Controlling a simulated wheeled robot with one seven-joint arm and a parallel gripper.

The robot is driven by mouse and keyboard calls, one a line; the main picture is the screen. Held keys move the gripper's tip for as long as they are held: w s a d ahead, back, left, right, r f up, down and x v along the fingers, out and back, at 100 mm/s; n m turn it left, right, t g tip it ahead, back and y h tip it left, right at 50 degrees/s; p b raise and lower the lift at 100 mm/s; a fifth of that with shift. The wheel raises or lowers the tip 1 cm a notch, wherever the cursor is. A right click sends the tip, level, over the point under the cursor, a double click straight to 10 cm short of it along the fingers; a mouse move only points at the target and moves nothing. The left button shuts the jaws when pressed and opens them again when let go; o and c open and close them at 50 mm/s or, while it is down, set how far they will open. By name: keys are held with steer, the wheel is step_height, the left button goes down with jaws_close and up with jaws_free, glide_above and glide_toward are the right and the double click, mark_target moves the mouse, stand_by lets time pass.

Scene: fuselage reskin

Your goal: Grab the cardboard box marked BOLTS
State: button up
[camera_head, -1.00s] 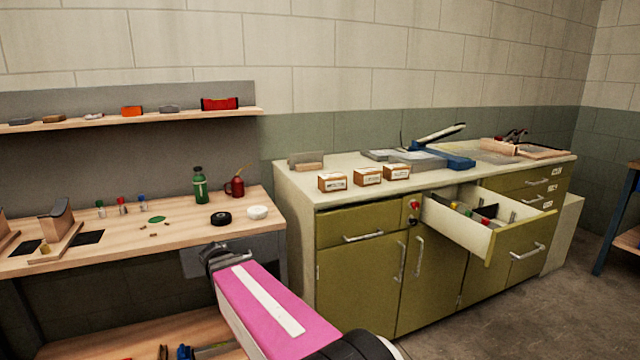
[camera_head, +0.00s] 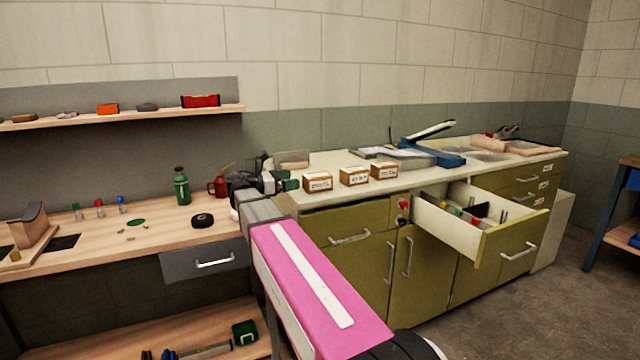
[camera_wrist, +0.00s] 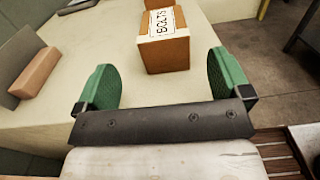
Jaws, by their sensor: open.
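The cardboard box marked BOLTS (camera_wrist: 168,55) stands upright on the cream counter top, straight ahead of my gripper (camera_wrist: 165,80) in the wrist view. My gripper is open, with its green fingers spread wider than the box and nothing between them. The box is a little beyond the fingertips, with a gap. In the head view, my gripper (camera_head: 279,175) is at the counter's left end, just left of the leftmost of three similar cardboard boxes. That leftmost box (camera_head: 317,184) appears to be the BOLTS one; its label is too small to read there.
Two more boxes, a middle one (camera_head: 354,177) and a right one (camera_head: 384,172), stand to the right. A brownish block (camera_wrist: 36,75) rests by a grey plate at left in the wrist view. An open drawer (camera_head: 460,235) juts from the cabinet. A workbench (camera_head: 150,240) is at left.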

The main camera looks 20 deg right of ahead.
mark_target(312, 175)
steer(key=d, duration=0.3)
steer(key=shift+d, duration=0.2)
steer(key=shift+s+d+r, duration=0.1)
steer(key=shift+d, duration=1.25)
steer(key=shift+s+d+r, duration=0.1)
steer(key=shift+d, duration=1.2)
steer(key=shift+c, duration=0.4)
steer(key=c, duration=1.2)
